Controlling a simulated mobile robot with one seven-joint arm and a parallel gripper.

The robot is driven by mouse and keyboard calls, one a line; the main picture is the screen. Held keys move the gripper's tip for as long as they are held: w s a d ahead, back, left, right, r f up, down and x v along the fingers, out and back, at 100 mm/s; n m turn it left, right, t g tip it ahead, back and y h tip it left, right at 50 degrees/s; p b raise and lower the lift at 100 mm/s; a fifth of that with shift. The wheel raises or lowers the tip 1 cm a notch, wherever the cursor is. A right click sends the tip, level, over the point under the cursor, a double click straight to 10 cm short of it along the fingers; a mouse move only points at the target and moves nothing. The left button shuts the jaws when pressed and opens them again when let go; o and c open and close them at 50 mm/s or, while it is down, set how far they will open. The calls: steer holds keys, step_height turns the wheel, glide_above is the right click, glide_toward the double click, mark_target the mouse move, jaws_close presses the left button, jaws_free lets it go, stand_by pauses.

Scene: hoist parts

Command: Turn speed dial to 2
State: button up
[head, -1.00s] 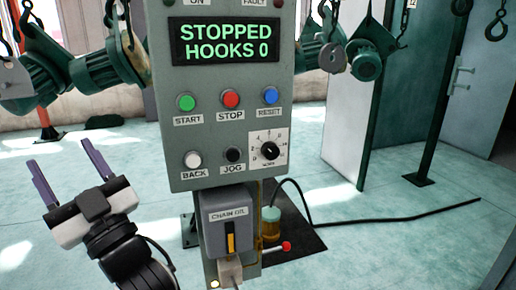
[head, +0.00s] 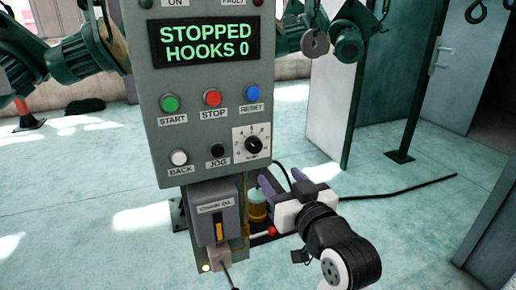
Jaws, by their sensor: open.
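The speed dial (head: 254,145) is a black knob on a white scale plate, at the lower right of the grey control panel (head: 205,75). Its small scale figures are too blurred to read surely. My gripper (head: 269,182) is open and empty, its two purple fingers pointing up and left. In the picture it is just below the dial, apart from it, near the panel's lower right edge. The panel's display (head: 204,42) reads STOPPED, HOOKS 0.
Start (head: 169,103), stop (head: 213,97) and reset (head: 252,93) buttons sit above the dial. Back (head: 179,157) and jog (head: 217,150) buttons sit to its left. Below are a chain oil box (head: 212,210), an amber jar (head: 257,210) and a red-knobbed lever.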

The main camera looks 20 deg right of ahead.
mark_target(256, 149)
steer(key=w+p, duration=0.3)
steer(key=w, duration=1)
steer(key=shift+p, duration=0.4)
steer(key=c, duration=1)
